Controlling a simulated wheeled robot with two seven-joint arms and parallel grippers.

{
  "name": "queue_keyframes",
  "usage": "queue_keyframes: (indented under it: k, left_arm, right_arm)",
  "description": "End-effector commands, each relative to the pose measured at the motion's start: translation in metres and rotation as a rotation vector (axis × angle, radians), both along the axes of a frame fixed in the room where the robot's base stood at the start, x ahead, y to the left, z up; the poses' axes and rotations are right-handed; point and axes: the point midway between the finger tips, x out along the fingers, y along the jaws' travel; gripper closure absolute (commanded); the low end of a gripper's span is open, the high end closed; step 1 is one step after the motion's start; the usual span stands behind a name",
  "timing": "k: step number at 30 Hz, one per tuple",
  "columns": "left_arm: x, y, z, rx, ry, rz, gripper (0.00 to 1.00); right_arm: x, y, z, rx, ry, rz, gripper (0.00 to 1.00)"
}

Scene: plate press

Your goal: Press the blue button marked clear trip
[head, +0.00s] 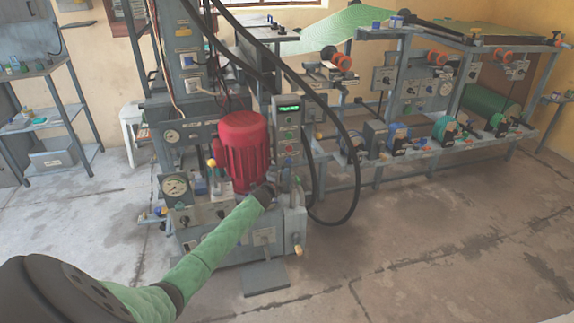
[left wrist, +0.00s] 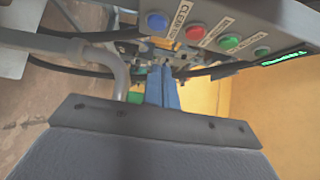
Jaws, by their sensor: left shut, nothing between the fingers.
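The blue button (left wrist: 157,21) sits at the left end of a grey control panel in the left wrist view, beside a label that reads CLEAR TRIP. My right gripper is out of view.
A red button (left wrist: 195,32), a green button (left wrist: 228,43) and another green one share the panel with a lit green display (left wrist: 286,57). A grey pipe (left wrist: 115,70) runs left of my fingers. The red motor (head: 240,150) and a black hose (head: 353,185) flank the panel.

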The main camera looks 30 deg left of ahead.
Motion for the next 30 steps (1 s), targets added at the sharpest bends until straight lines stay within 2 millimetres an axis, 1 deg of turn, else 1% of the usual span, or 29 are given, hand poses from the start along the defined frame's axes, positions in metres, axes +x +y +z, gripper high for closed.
queue_keyframes:
  k: [3, 10, 15, 22, 30]
  left_arm:
    - [0.016, 0.001, 0.001, -0.002, -0.001, 0.001, 1.0]
    - [0.044, 0.003, 0.0, -0.002, -0.001, 0.0, 1.0]
    - [0.058, 0.02, 0.0, 0.001, 0.0, 0.002, 1.0]
    - [0.068, 0.032, 0.0, -0.001, 0.0, 0.001, 1.0]
    - [0.07, 0.034, 0.0, -0.001, 0.0, 0.0, 1.0]
  right_arm:
    - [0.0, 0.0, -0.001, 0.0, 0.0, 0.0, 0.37]
    - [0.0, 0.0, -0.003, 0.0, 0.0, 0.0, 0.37]
    - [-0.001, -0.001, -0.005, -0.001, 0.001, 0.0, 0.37]
    - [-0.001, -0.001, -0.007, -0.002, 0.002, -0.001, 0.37]
    - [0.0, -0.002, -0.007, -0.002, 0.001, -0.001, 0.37]
